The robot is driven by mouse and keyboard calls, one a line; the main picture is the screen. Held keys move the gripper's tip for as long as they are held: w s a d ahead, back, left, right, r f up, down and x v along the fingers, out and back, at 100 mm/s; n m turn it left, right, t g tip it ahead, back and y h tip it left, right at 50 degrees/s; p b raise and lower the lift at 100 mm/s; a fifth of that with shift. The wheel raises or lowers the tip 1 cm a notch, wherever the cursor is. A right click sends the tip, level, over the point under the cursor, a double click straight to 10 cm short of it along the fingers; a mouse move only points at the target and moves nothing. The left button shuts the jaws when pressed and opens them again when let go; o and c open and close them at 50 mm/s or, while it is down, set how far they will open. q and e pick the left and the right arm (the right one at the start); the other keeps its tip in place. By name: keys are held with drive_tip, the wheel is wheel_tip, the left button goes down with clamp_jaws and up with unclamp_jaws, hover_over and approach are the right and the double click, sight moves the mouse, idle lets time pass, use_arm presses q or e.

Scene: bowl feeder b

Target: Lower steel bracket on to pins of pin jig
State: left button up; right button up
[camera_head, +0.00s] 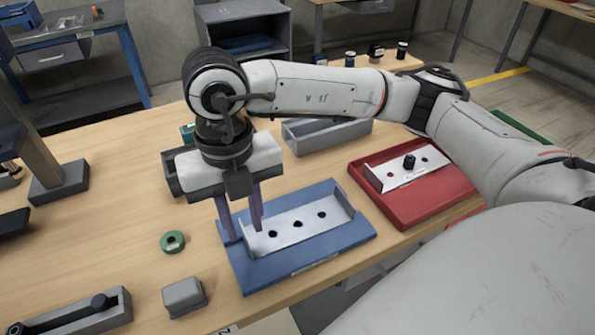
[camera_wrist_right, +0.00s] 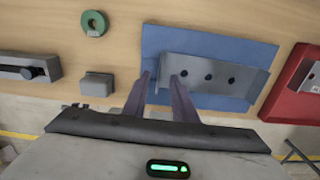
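The steel bracket (camera_head: 310,228) is a pale channel with upturned ends and several dark round spots along it. It lies on the blue pin jig (camera_head: 345,245); I cannot tell whether the spots are pins or empty holes. It also shows in the right wrist view (camera_wrist_right: 222,72) on the blue jig (camera_wrist_right: 190,40). My right gripper (camera_head: 245,235) points down at the bracket's left end. Its fingers (camera_wrist_right: 161,75) are spread, one on each side of the upturned end, with a visible gap. My left gripper is in neither view.
A red tray (camera_head: 415,212) to the right holds a similar pale plate (camera_head: 390,177) with a black knob (camera_head: 409,161). A grey bin (camera_head: 325,137) stands behind. A green ring (camera_head: 172,242), grey block (camera_head: 184,297) and dark grey fixture (camera_head: 90,315) lie left of the jig.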

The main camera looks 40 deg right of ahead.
wheel_tip(320, 180, down, 3)
drive_tip(key=shift+w+f, duration=0.1)
clamp_jaws()
idle(1.4)
